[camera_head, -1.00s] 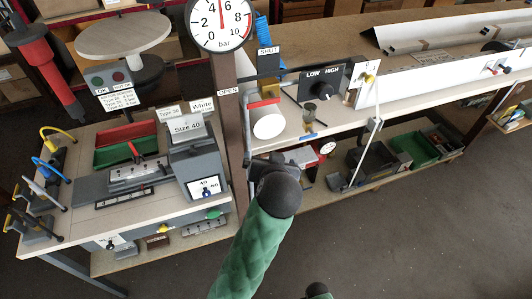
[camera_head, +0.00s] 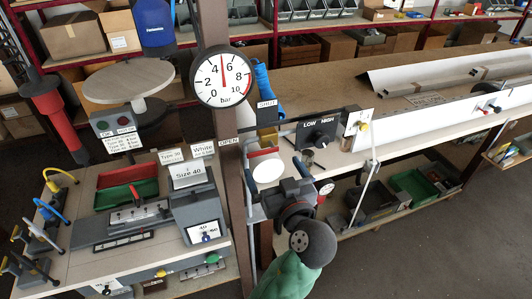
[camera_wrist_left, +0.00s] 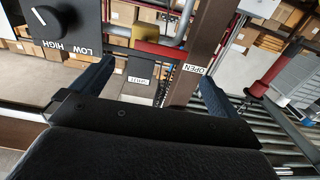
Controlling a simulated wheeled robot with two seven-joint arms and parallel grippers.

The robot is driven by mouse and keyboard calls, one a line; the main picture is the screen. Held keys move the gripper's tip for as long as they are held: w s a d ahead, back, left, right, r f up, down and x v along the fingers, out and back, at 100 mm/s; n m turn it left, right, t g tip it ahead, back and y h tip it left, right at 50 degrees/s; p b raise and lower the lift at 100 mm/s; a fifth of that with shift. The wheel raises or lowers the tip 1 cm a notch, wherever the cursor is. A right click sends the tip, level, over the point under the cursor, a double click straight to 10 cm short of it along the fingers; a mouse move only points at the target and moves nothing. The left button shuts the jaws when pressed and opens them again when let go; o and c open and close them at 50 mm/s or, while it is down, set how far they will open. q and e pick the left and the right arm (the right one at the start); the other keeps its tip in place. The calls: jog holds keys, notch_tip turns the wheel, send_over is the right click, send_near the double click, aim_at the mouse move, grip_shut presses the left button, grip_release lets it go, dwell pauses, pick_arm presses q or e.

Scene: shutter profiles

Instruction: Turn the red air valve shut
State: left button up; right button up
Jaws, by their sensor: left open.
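The red air valve handle (camera_head: 262,152) shows as a short red strip beside the post, just above a white round end. In the left wrist view the red handle (camera_wrist_left: 160,50) lies across toward the brown post, with a brass-coloured body (camera_wrist_left: 143,37) at its end. The OPEN label (camera_wrist_left: 193,69) is on the post near the handle's free end. The SHUT label (camera_wrist_left: 139,80) is below the brass body, upside down. My left gripper (camera_head: 277,182) is open and empty, below the handle in the head view. Its fingers (camera_wrist_left: 152,88) are spread, apart from the handle. My right gripper is out of view.
A pressure gauge (camera_head: 223,76) is on the brown post (camera_head: 230,165). A LOW/HIGH knob panel (camera_head: 320,131) is right of the valve. A clamp bench (camera_head: 140,265) stands left. A long white profile (camera_head: 440,125) lies on the right bench. Floor at lower right is clear.

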aim_at(264, 151)
pick_arm(q)
jog(key=shift+p+x, duration=1.9)
jog(key=shift+x, duration=1.45)
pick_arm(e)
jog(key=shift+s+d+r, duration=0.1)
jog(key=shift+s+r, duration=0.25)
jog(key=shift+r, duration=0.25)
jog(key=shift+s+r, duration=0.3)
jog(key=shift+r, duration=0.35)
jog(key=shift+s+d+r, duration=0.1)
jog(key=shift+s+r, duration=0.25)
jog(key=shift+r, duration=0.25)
pick_arm(q)
jog(key=shift+f, duration=0.1)
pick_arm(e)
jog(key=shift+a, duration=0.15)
